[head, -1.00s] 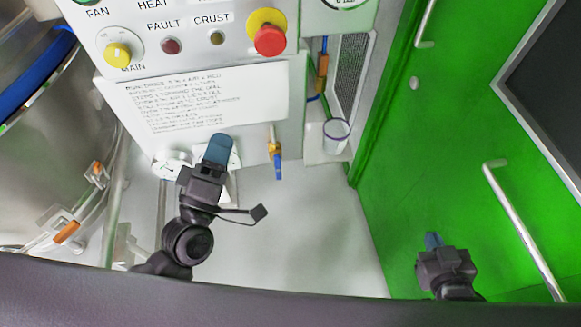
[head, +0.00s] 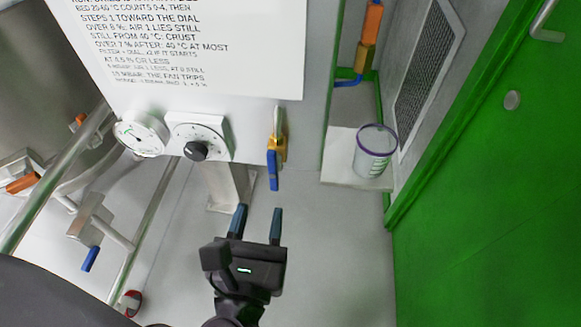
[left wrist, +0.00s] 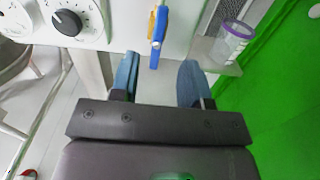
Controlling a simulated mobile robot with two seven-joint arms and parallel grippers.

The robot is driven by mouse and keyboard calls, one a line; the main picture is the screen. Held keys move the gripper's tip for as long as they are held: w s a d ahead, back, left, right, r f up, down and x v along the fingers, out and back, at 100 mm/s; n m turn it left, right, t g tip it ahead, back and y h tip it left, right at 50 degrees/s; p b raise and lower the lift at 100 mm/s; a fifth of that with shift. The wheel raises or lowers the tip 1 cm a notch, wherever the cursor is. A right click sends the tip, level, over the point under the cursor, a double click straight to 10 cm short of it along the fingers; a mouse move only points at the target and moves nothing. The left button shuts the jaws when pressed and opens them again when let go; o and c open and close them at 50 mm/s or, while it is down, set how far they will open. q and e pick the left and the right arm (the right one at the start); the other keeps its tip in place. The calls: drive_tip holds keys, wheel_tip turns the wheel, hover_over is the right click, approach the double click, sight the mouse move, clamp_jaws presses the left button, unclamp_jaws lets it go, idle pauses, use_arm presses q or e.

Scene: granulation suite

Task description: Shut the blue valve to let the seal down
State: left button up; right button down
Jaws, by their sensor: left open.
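A small brass valve (head: 278,142) with a blue lever (head: 272,170) hangs on a thin pipe at the lower right of the white panel. The lever points straight down, in line with the pipe. My left gripper (head: 257,210) is open and empty. In the head view its fingertips lie just below the lever's lower end, with a gap between. In the left wrist view the lever (left wrist: 158,27) shows beyond and between the two fingertips (left wrist: 160,62). Another blue-handled valve (head: 90,258) sits on piping at the lower left. My right gripper is out of view.
A gauge (head: 139,134) and a black-knobbed dial (head: 197,138) sit left of the valve. A clear cup (head: 375,150) stands on a ledge to the right, beside a green door (head: 480,210). Metal pipes run at the left. Floor below the panel looks clear.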

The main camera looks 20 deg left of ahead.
sight(271, 166)
use_arm(q)
drive_tip(key=x, duration=0.4)
drive_tip(key=b+x, duration=0.1)
drive_tip(key=x, duration=0.4)
drive_tip(key=shift+w+f, duration=0.25)
drive_tip(key=shift+w, duration=0.05)
drive_tip(key=shift+w+a, duration=0.2)
drive_tip(key=shift+w, duration=0.4)
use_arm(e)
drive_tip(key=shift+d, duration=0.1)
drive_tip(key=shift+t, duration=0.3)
use_arm(q)
clamp_jaws()
